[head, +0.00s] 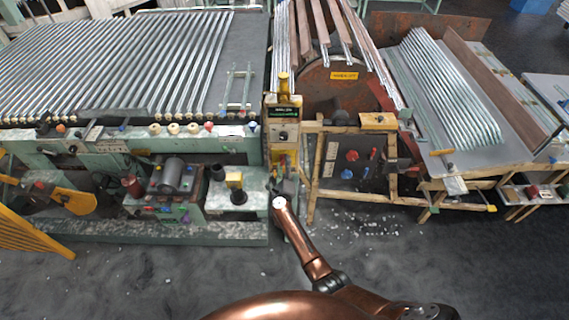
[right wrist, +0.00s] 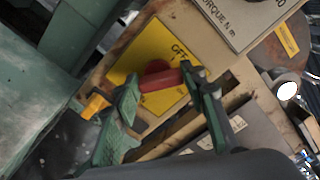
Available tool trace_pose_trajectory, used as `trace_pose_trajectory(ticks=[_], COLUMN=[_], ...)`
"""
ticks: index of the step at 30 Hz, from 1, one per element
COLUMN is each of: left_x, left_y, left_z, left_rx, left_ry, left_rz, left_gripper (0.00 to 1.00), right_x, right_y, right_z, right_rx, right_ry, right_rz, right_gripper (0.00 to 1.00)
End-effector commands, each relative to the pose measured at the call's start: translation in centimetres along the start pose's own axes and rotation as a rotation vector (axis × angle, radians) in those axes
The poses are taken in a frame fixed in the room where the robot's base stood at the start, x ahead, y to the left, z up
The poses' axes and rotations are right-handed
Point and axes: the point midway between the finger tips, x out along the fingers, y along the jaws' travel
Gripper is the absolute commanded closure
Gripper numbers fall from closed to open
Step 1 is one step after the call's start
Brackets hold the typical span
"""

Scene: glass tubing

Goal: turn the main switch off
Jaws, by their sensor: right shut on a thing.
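The main switch shows in the right wrist view as a red handle (right wrist: 160,78) on a yellow plate (right wrist: 172,50) with partly hidden lettering. My right gripper (right wrist: 160,84) has its two green fingers on either side of the red handle and is shut on it. The handle lies roughly across the gap between the fingertips. In the head view my right gripper (head: 281,188) is at the lower part of the narrow yellow and green post (head: 283,130). The switch is hard to make out there. My left gripper is not in view.
A torque plate (right wrist: 248,18) sits above the switch. A green machine with glass tubes (head: 120,60) stands at the left. A wooden frame (head: 350,160) and another tube rack (head: 450,90) stand at the right. White shards (head: 355,222) lie on the floor.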

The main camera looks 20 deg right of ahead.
Motion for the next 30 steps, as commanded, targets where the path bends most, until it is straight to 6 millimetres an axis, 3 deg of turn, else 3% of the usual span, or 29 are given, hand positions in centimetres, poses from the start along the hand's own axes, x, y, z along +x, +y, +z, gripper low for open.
trace_pose_trajectory(ticks=[15,30], left_x=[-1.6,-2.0], left_y=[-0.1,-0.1], left_z=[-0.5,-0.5], left_rx=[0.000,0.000], left_ry=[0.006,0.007], left_rz=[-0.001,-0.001], left_gripper=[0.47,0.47], right_x=[-0.1,-0.1], right_y=[0.3,0.4], right_z=[0.1,0.1], right_rx=[-0.419,-0.560], right_ry=[0.000,0.000], right_rz=[0.004,0.003], right_gripper=[0.85,0.85])
